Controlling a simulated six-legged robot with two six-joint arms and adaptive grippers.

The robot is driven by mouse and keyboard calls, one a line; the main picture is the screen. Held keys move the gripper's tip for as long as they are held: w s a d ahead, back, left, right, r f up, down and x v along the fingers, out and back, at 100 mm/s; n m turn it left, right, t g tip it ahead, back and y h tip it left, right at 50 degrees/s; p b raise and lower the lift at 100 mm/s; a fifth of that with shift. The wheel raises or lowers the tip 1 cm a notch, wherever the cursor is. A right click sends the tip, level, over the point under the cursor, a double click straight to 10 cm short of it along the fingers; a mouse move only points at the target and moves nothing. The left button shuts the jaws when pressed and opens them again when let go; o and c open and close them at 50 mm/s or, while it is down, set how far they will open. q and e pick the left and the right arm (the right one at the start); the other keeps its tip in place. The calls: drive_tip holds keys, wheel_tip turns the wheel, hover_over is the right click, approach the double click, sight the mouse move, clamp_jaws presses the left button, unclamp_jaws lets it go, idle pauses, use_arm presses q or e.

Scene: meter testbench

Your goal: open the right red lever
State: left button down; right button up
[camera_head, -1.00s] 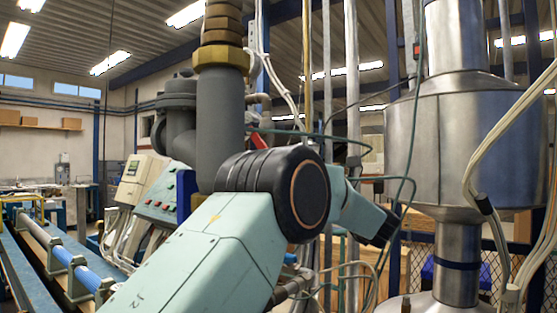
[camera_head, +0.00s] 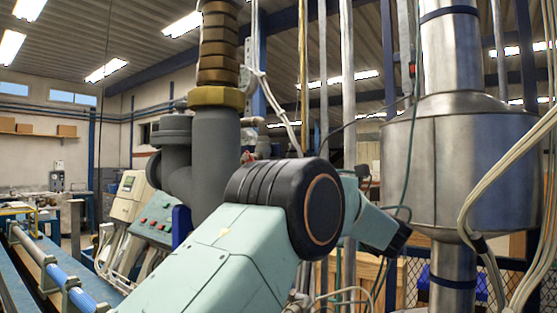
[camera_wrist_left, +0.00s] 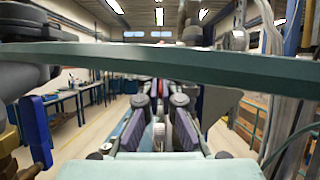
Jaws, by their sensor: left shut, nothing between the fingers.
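A small red piece (camera_head: 247,157), possibly a lever, shows just above my left arm's black joint, beside the grey pipe. Most of it is hidden, and I cannot tell whether it is the right red lever or how it is set. My left arm crosses the middle of the head view, but its gripper is not clear there. In the left wrist view my left gripper (camera_wrist_left: 160,100) points away from the camera, shut and empty. A small red spot lies beyond its fingers, too small to identify. My right gripper is in neither view.
A grey pipe (camera_head: 213,150) with a brass collar (camera_head: 216,97) stands behind my arm. A steel tank (camera_head: 460,170) and hanging cables (camera_head: 510,150) are at right. A control box (camera_head: 155,220) stands left. A dark green bar (camera_wrist_left: 100,60) crosses the wrist view close to the camera.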

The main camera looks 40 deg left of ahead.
use_arm(q)
wheel_tip(320, 180, up, 15)
drive_tip(key=s+n+h+p, duration=0.2)
drive_tip(key=h+p, duration=0.9)
drive_tip(key=p, duration=0.6)
drive_tip(key=w+d+f+m+t+h, duration=0.2)
drive_tip(key=d+f+m+h, duration=0.1)
drive_tip(key=f, duration=0.1)
drive_tip(key=x, duration=1.3)
drive_tip(key=shift+w+a, duration=0.15)
drive_tip(key=shift+a, duration=0.4)
drive_tip(key=shift+r, duration=0.1)
drive_tip(key=shift+w, duration=0.1)
